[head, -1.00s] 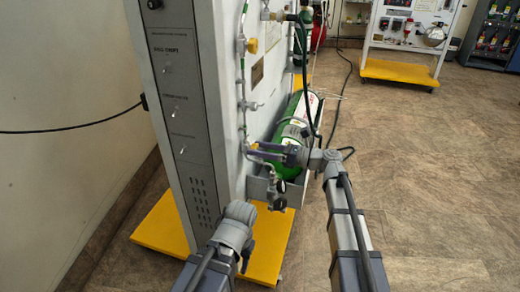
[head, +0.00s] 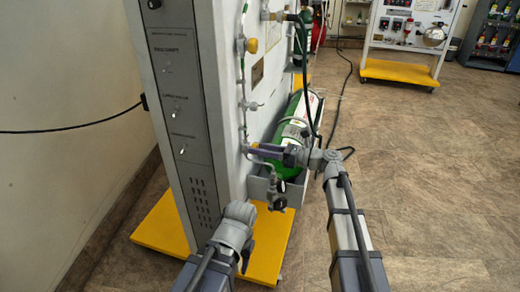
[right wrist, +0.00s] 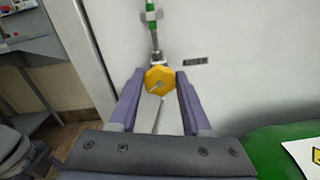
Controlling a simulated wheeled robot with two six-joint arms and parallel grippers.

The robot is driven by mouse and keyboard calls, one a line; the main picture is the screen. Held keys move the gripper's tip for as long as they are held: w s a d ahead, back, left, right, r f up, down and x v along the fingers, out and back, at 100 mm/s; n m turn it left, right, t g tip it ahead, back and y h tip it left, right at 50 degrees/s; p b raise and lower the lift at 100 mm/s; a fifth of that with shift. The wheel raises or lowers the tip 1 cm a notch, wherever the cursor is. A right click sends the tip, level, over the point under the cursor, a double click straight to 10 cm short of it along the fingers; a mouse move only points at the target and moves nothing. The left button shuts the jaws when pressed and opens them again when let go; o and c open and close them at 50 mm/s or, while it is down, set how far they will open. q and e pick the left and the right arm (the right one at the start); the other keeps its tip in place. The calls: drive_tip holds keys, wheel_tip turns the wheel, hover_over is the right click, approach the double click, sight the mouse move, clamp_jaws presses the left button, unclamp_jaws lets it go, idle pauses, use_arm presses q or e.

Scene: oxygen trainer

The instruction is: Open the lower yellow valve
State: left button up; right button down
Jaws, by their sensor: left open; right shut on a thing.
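The lower yellow valve (right wrist: 160,80) is a yellow knob on a thin pipe, seen in the right wrist view between the fingers of my right gripper (right wrist: 160,93), which is shut on it. Another yellow valve (head: 252,45) sits higher on the same pipework, apart from my grippers. My left gripper (head: 243,262) is low in the head view, in front of the panel's base, open and away from the valves; its fingertips are hard to make out.
The tall grey panel (head: 180,140) stands on a yellow base (head: 160,236). A green cylinder (head: 297,130) lies beside it, close to my right gripper. A gauge (head: 279,203) hangs below that gripper. The tiled floor (head: 430,170) to the right is clear.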

drive_tip(key=shift+n, duration=0.3)
drive_tip(key=n, duration=1)
drive_tip(key=shift+s+n, duration=0.2)
drive_tip(key=shift+n, duration=0.4)
drive_tip(key=shift+c, duration=1.8)
unclamp_jaws()
